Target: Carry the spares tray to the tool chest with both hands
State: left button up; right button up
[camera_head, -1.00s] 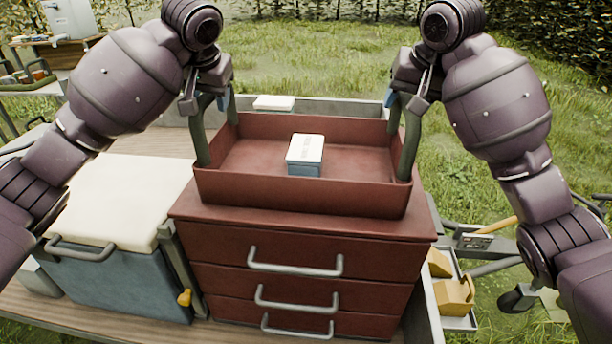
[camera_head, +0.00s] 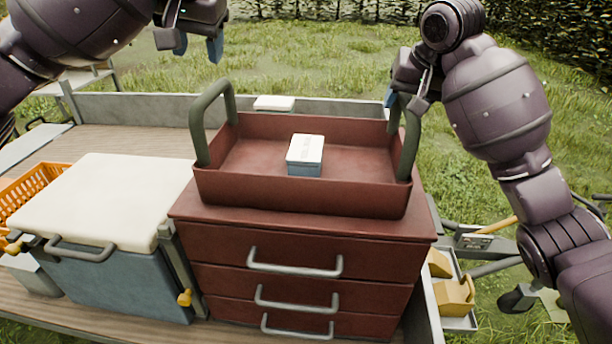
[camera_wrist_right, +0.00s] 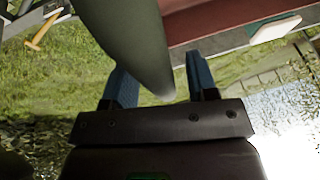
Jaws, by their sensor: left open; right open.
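The spares tray (camera_head: 300,197) is a dark red open tray with two grey-green upright handles. It rests on top of the red tool chest (camera_head: 295,240), which has several drawers with grey pulls. A small white and blue box (camera_head: 305,155) stands inside the tray. My left gripper (camera_head: 200,45) is open and empty, raised above and behind the tray's left handle (camera_head: 212,120), clear of it. My right gripper (camera_head: 400,97) is open at the tray's right handle (camera_head: 409,140). In the right wrist view, that handle (camera_wrist_right: 130,40) passes between the blue fingers (camera_wrist_right: 160,88); contact cannot be told.
A blue cooler with a white lid (camera_head: 115,195) stands left of the chest, with an orange basket (camera_head: 35,190) beyond it. A white box (camera_head: 274,103) lies behind the tray. Yellow items in a side bin (camera_head: 453,292) sit at the right. Grass lies behind.

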jog(key=v, duration=1.2)
pick_arm(q)
jog(key=shift+s+a+r+p, duration=0.35)
jog(key=shift+s+r+p, duration=0.15)
jog(key=shift+r+p, duration=0.4)
jog(key=shift+s+a+r+p, duration=0.35)
jog(key=shift+s+r+p, duration=0.25)
jog(key=shift+p, duration=0.45)
jog(key=shift+s+a+r+p, duration=0.4)
jog(key=shift+r+p, duration=0.45)
jog(key=shift+p, duration=0.15)
pick_arm(e)
notch_tip(320, 180, up, 7)
jog(key=shift+s, duration=0.25)
pick_arm(q)
jog(key=shift+r+p, duration=0.75)
jog(key=shift+p, duration=0.2)
pick_arm(e)
jog(key=s+d+r, duration=0.3)
jog(key=r, duration=0.1)
jog(key=shift+d+r, duration=0.2)
jog(key=shift+d, duration=0.15)
